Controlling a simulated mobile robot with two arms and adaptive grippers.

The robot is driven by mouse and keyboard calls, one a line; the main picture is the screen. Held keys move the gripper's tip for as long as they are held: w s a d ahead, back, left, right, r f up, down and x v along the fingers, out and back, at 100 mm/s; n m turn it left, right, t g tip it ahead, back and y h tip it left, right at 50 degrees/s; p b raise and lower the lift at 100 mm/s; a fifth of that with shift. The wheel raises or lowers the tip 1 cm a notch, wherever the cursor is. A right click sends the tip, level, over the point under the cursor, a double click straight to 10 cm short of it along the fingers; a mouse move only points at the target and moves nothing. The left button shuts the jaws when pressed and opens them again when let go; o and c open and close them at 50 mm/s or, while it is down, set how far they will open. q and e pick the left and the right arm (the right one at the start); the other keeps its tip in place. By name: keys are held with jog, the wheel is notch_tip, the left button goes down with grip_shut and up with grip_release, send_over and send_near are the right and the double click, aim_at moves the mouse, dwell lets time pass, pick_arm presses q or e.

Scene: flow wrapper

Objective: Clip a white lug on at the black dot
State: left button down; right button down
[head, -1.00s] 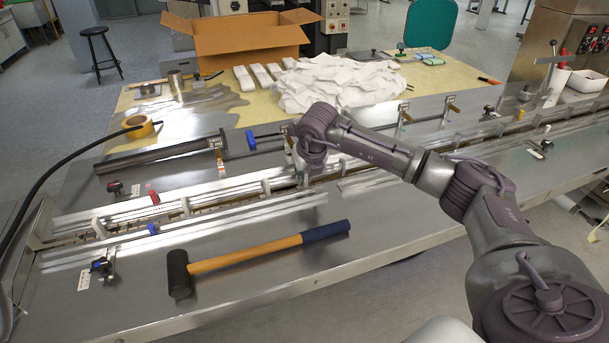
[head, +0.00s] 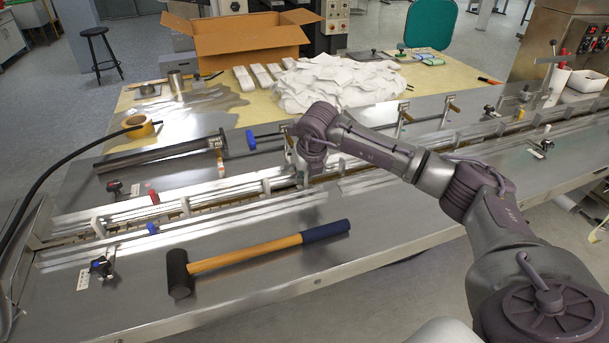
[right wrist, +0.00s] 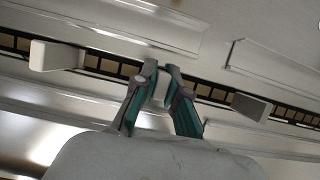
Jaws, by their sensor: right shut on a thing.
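My right gripper (head: 302,176) is down at the conveyor channel in the head view. In the right wrist view its two fingers (right wrist: 161,88) are closed on a small white lug (right wrist: 160,94), right over the dark chain (right wrist: 105,65). The fingers hide much of this lug, and I cannot tell whether it is seated on the chain. Other white lugs stand on the chain to its left (right wrist: 52,55) and right (right wrist: 250,107). In the head view, lugs (head: 185,207) stand along the channel left of the gripper. I cannot make out the black dot. My left gripper is not in view.
Metal guide rails (head: 230,210) run along both sides of the channel. A mallet (head: 255,252) lies on the front of the steel table. A pile of white packets (head: 335,85) and an open cardboard box (head: 240,38) are at the back.

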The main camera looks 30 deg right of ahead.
jog(key=c, duration=1.1)
grip_release()
jog(key=shift+c, duration=0.2)
jog(key=shift+r, duration=0.1)
jog(key=v, duration=1.1)
jog(key=shift+s+r, duration=0.2)
jog(key=shift+r, duration=0.2)
jog(key=shift+f, duration=0.1)
